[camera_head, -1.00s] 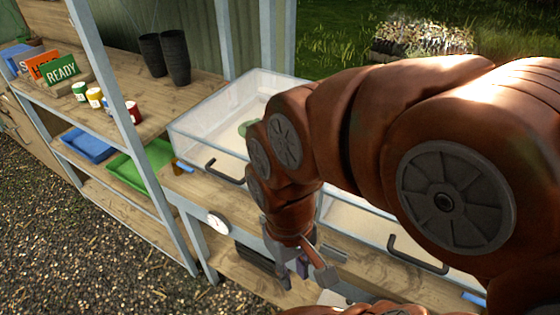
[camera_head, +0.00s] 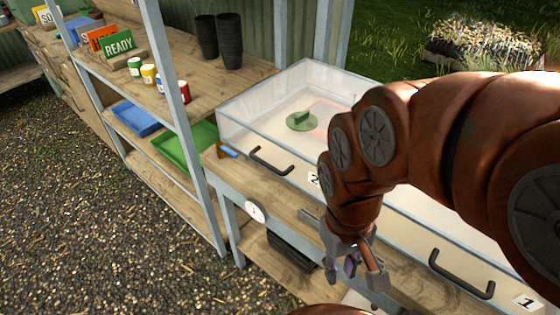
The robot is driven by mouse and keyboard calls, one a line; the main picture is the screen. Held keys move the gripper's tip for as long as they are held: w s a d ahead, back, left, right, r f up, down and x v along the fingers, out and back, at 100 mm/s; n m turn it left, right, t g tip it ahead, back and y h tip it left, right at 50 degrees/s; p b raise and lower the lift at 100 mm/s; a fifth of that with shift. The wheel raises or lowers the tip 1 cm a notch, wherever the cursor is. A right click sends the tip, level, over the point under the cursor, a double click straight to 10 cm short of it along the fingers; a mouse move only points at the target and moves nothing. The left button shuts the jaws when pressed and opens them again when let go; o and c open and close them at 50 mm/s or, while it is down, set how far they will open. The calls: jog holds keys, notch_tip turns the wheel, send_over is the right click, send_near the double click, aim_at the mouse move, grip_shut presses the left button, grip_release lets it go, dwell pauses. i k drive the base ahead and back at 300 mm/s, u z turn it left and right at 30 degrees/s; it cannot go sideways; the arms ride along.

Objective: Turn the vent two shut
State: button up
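A green round vent (camera_head: 301,121) with a raised grip bar sits on the clear lid of the left propagator case (camera_head: 262,125). A white label with a 2 (camera_head: 313,180) is at this case's front, partly behind my arm. I cannot tell whether the vent is open or shut. My gripper (camera_head: 354,277) hangs pointing down in front of the bench's front edge, to the right of and nearer than the vent, well apart from it. Its fingers look spread, with nothing clearly held between them.
A second case with a black handle (camera_head: 461,274) and a label 1 (camera_head: 526,302) is at right, partly behind my arm. A black handle (camera_head: 271,160) sticks out of case two's front. Shelving at left holds dark pots (camera_head: 218,42), coloured jars and a READY sign (camera_head: 119,44).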

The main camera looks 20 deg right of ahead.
aim_at(303, 121)
jog(key=z, duration=0.45)
jog(key=k, duration=1.05)
jog(key=u, duration=0.8)
jog(key=i, duration=1.15)
jog(key=u, duration=0.2)
